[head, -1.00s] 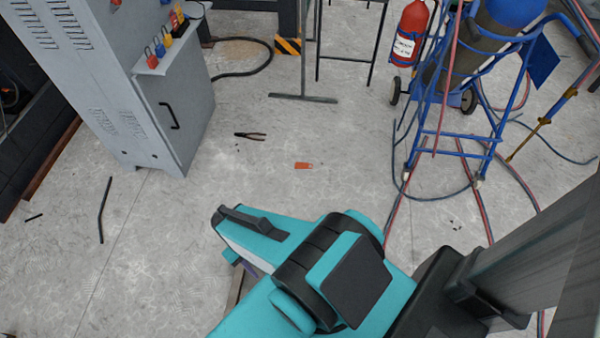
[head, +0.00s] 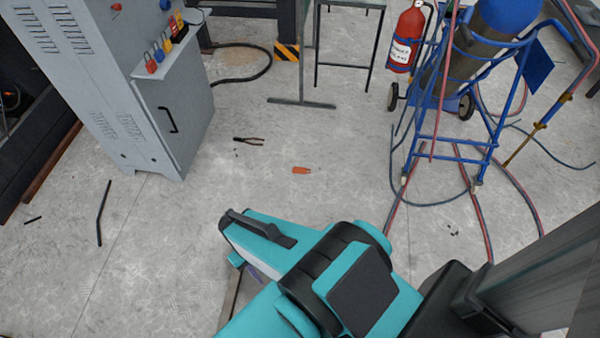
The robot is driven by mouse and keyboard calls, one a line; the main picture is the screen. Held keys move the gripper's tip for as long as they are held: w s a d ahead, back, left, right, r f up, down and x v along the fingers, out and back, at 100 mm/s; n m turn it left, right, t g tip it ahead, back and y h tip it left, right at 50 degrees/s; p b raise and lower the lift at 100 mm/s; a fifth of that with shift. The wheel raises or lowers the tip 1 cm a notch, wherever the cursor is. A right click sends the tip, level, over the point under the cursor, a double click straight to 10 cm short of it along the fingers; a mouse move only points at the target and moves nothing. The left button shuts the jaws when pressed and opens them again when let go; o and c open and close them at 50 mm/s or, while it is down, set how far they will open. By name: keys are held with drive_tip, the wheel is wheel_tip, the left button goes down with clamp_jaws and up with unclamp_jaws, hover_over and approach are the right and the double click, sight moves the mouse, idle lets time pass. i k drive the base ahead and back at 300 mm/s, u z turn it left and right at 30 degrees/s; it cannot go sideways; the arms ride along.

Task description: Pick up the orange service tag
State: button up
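The orange service tag (head: 301,170) lies flat on the grey concrete floor, near the middle of the head view. Nothing touches it, and bare floor surrounds it. My teal and black arm fills the lower middle of the view, below the tag in the picture. My gripper's fingers cannot be made out; the arm's own links cover that area, so its opening is hidden.
Pliers (head: 248,140) lie just left of the tag. A grey cabinet (head: 150,100) stands at the left. A blue cylinder cart (head: 440,140) with trailing hoses stands at the right, beside a red extinguisher (head: 406,40). A dark rod (head: 103,212) lies at lower left.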

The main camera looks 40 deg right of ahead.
sight(295, 170)
drive_tip(key=z, duration=0.05)
drive_tip(key=i, duration=0.9)
drive_tip(key=u, duration=0.05)
